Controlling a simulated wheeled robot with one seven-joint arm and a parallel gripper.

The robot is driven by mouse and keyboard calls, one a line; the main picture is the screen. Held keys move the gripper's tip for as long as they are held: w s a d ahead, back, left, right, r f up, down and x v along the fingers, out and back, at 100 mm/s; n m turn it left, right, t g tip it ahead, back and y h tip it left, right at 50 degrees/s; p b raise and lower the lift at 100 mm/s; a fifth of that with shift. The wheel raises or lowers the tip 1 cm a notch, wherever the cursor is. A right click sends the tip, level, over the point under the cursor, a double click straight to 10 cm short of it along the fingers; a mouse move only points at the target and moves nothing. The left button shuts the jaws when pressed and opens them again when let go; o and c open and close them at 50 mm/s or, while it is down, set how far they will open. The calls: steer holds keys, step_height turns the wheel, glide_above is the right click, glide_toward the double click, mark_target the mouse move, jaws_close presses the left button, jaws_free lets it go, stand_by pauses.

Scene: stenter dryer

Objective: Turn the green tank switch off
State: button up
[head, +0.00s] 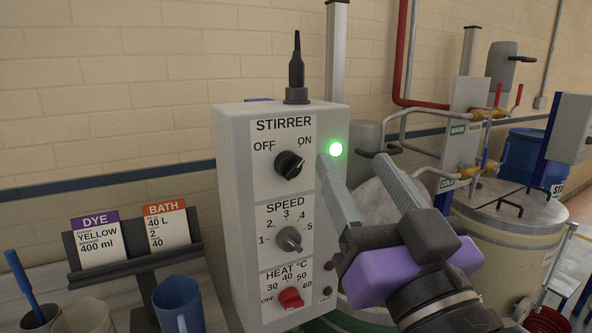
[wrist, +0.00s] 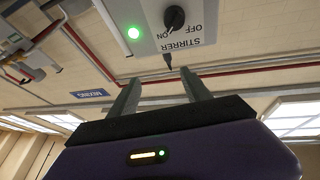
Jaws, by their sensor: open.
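The grey stirrer control box (head: 236,165) stands upright in the middle of the head view. Its black STIRRER knob (head: 288,165) has its pointer toward ON, and the green lamp (head: 336,149) beside it is lit. A green tank (head: 350,320) shows partly behind my arm at the bottom. My gripper (head: 356,168) is open and empty, to the right of the knob, one finger overlapping the box's right edge. In the wrist view, the knob (wrist: 174,18) and lit lamp (wrist: 133,32) appear upside down beyond my open fingers (wrist: 159,84), apart from them.
Below are the grey SPEED knob (head: 288,239) and red HEAT knob (head: 290,298). The card stand (head: 122,265) and a blue jug (head: 178,303) are at left. A cream tank (head: 510,225) with pipes stands at right.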

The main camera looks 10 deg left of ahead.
step_height(320, 180, up, 4)
steer(key=a+g+y, duration=0.1)
steer(key=a, duration=0.1)
steer(key=n+g, duration=0.1)
steer(key=g, duration=0.3)
glide_toward(295, 168)
steer(key=x, duration=0.2)
steer(key=shift+p+x, duration=0.8)
steer(key=shift+x, duration=3)
steer(key=shift+n, duration=0.3)
jaws_close()
